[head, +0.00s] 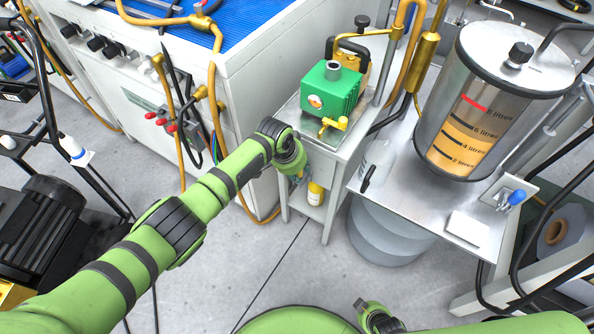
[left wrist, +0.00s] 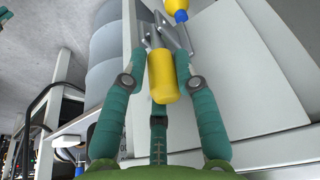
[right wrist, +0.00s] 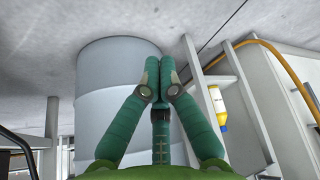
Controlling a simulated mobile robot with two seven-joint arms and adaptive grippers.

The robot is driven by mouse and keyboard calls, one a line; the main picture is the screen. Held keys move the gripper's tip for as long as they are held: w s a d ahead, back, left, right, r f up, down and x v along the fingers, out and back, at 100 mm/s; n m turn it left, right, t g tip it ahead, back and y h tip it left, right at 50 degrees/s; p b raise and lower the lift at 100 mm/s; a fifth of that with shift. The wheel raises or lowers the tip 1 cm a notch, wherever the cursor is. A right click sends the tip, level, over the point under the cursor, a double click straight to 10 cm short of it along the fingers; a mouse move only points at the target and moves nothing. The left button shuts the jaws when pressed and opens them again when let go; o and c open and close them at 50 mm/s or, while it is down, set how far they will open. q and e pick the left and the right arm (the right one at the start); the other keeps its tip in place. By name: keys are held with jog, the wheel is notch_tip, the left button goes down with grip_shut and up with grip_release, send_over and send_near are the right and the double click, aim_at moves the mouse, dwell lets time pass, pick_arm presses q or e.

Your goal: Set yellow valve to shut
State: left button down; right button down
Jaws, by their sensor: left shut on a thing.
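The yellow valve (left wrist: 162,76) shows in the left wrist view as a yellow handle on a grey metal stem and plate. The handle points down the picture. My left gripper (left wrist: 160,58) has one finger on each side of it and is shut on it. In the head view my left gripper (head: 300,178) is at the side of the small cabinet under the green pump, and the valve is hidden there. My right gripper (right wrist: 159,62) is shut and empty, its fingertips together in front of a grey drum.
A green pump (head: 330,92) stands on the small cabinet. To its right are a steel bench (head: 400,200), a clear tank (head: 465,125) and a blue-handled valve (head: 516,198). A grey drum (head: 385,235) stands below the bench. A yellow bottle (right wrist: 218,105) shows in the right wrist view.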

pick_arm(q)
jog(key=shift+w+d+r, duration=0.15)
jog(key=shift+w+r, duration=0.25)
jog(key=c, duration=1)
grip_release()
jog(key=shift+c, duration=0.2)
jog(key=shift+w+f, duration=0.1)
pick_arm(e)
jog(key=shift+w+r, duration=0.15)
jog(key=shift+w, duration=0.5)
jog(key=shift+s, duration=0.1)
pick_arm(q)
jog(key=shift+f, duration=0.1)
jog(key=shift+s+r, duration=0.2)
jog(key=shift+r, duration=0.15)
jog(key=v, duration=1.1)
pick_arm(e)
jog(key=shift+s, duration=0.35)
